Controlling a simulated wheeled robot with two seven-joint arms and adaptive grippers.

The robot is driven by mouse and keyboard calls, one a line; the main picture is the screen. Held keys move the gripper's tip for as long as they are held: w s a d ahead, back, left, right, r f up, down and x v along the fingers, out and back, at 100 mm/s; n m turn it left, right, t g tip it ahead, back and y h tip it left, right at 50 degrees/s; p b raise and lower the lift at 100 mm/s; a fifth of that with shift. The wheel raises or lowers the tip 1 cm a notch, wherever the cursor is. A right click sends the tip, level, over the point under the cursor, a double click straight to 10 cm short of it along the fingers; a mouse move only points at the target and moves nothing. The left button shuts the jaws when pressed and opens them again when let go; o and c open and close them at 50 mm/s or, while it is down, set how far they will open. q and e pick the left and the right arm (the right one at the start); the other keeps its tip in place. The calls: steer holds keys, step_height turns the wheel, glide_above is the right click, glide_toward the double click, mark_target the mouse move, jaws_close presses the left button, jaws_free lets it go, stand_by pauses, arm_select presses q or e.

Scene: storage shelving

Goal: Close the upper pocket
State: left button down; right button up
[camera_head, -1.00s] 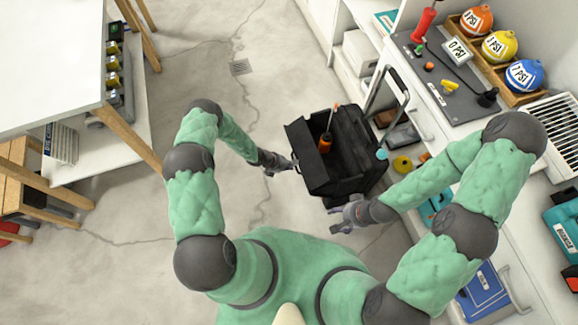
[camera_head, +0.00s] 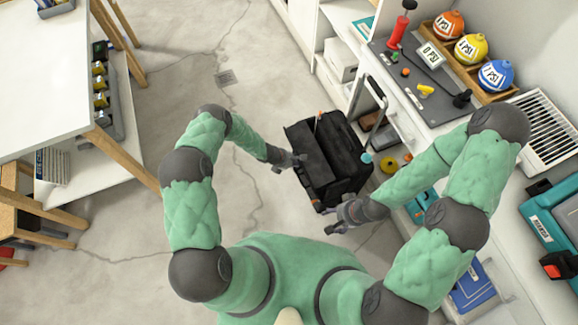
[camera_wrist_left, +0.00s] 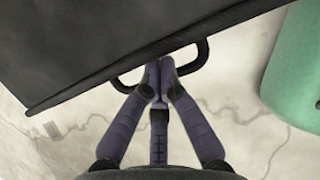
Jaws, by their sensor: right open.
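The black tool box with the upper pocket (camera_head: 345,150) stands in the middle of the head view. In the left wrist view the flap is a dark panel (camera_wrist_left: 110,40) with a looped black handle (camera_wrist_left: 192,62). My left gripper (camera_head: 300,160) is at this flap; in the wrist view its fingers (camera_wrist_left: 160,66) are shut together on the handle. My right gripper (camera_head: 328,220) is open and empty near the box's lower front edge. The pocket's inside is mostly hidden.
A white shelf unit with a grey mat (camera_head: 425,90) and numbered balls (camera_head: 470,48) stands to the right, close to the box. A white table (camera_head: 40,70) is at the left. The concrete floor (camera_head: 240,130) between table and box is clear.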

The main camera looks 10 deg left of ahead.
arm_select(q)
steer(key=shift+w+d+r, duration=0.15)
steer(key=shift+w+d, duration=0.1)
steer(key=shift+d, duration=0.05)
steer(key=shift+w+d+r, duration=0.1)
steer(key=shift+w+d, duration=0.1)
steer(key=shift+d, duration=0.1)
stand_by(1.7)
stand_by(0.9)
